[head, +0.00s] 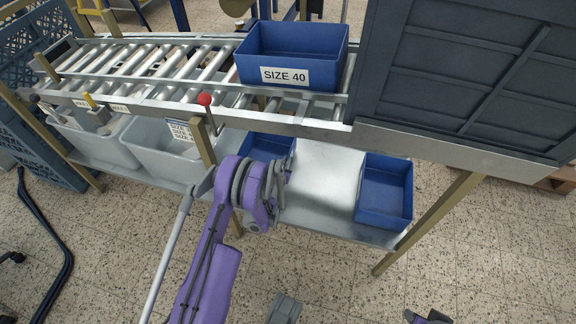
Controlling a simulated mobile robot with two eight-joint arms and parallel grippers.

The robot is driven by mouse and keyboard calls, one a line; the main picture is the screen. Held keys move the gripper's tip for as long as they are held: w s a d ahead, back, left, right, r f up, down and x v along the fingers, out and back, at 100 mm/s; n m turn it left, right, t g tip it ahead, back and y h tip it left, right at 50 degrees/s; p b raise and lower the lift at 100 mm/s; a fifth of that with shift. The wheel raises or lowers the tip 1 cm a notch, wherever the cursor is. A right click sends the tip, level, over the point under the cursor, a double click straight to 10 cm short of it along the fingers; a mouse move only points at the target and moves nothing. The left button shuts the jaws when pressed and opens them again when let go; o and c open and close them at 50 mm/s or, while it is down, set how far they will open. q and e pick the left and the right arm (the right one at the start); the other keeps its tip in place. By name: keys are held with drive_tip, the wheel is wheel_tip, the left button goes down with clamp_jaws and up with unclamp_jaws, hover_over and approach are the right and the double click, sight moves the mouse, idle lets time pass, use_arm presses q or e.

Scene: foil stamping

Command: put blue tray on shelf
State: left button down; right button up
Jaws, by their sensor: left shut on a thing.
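A blue tray (258,144) is at the lower shelf (318,185), below the roller conveyor and partly hidden by the conveyor frame and my left arm. My left gripper (288,167) is at its near right edge, shut on it; the fingertips are small and partly hidden by the wrist. I cannot tell whether the tray rests fully on the shelf. A second blue tray (385,195) sits on the shelf's right end, apart from the gripper. A larger blue tray labelled SIZE 40 (290,45) stands on the rollers above.
Grey bins (150,150) stand left of the held tray under the conveyor (140,70). A lever with a red knob (205,99) stands out at the conveyor's front edge. A dark panelled box (460,75) blocks the upper right. Bare shelf lies between the two lower trays.

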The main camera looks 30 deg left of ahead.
use_arm(q)
drive_tip(key=shift+f, duration=1.25)
drive_tip(key=shift+f+b, duration=0.15)
drive_tip(key=shift+b, duration=0.15)
drive_tip(key=c, duration=1)
unclamp_jaws()
